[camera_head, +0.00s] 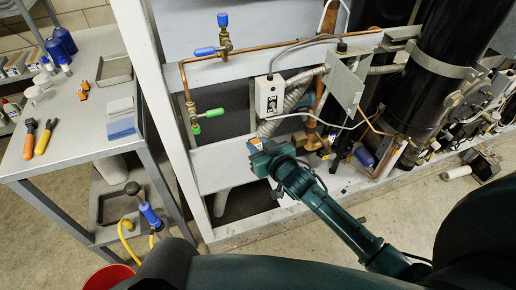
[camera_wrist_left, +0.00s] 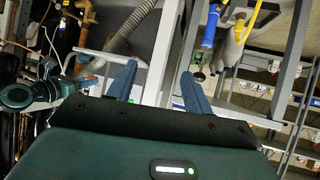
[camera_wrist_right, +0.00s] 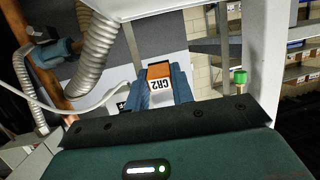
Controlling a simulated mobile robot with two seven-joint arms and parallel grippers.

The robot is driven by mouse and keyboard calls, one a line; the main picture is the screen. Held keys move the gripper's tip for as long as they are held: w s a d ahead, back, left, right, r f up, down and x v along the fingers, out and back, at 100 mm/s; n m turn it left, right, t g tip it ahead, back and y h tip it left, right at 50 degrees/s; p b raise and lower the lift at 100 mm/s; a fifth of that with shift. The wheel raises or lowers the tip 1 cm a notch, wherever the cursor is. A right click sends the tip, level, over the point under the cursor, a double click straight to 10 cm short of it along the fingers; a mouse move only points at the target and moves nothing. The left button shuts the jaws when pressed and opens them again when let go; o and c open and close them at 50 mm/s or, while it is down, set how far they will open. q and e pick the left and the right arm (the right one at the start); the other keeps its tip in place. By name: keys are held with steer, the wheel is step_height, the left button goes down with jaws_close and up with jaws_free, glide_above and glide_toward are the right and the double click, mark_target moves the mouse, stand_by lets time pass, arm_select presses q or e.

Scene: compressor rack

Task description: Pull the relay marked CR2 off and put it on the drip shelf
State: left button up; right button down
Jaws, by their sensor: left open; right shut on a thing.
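The relay (camera_wrist_right: 160,75) has an orange top and a white face marked CR2. My right gripper (camera_wrist_right: 164,92) is shut on it; its blue fingers lie on both sides. In the head view my right gripper (camera_head: 258,154) is at a pale flat panel (camera_head: 218,168) in the white rack frame; the relay is barely visible there. I cannot tell whether the relay touches the panel, nor whether the panel is the drip shelf. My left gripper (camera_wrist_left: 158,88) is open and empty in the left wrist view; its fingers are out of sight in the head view.
Copper pipes with blue and green valve handles (camera_head: 210,113) run nearby. A dark cylinder (camera_head: 440,70) stands right. A grey bench (camera_head: 85,115) with tools stands left.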

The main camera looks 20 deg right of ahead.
steer(key=shift+w+a+f, duration=0.25)
steer(key=shift+w+a, duration=0.05)
steer(key=shift+w, duration=0.05)
step_height(320, 180, down, 5)
steer(key=b, duration=0.5)
steer(key=shift+r, duration=0.15)
steer(key=shift+f+b, duration=0.55)
steer(key=shift+f, duration=0.15)
arm_select(q)
steer(key=shift+w+d+f+n+t+b, duration=0.15)
steer(key=shift+w+f+n+t+b, duration=0.05)
steer(key=shift+f, duration=0.55)
steer(key=shift+w+d+f+n+t+b, duration=0.15)
steer(key=shift+f+n+t+b, duration=0.05)
steer(key=shift+f, duration=0.5)
arm_select(e)
steer(key=shift+f, duration=0.6)
arm_select(q)
steer(key=shift+s+d+f+h, duration=0.1)
steer(key=shift+f+h, duration=0.1)
steer(key=shift+h, duration=0.1)
arm_select(e)
steer(key=shift+f, duration=0.3)
steer(key=c, duration=1.1)
jaws_free()
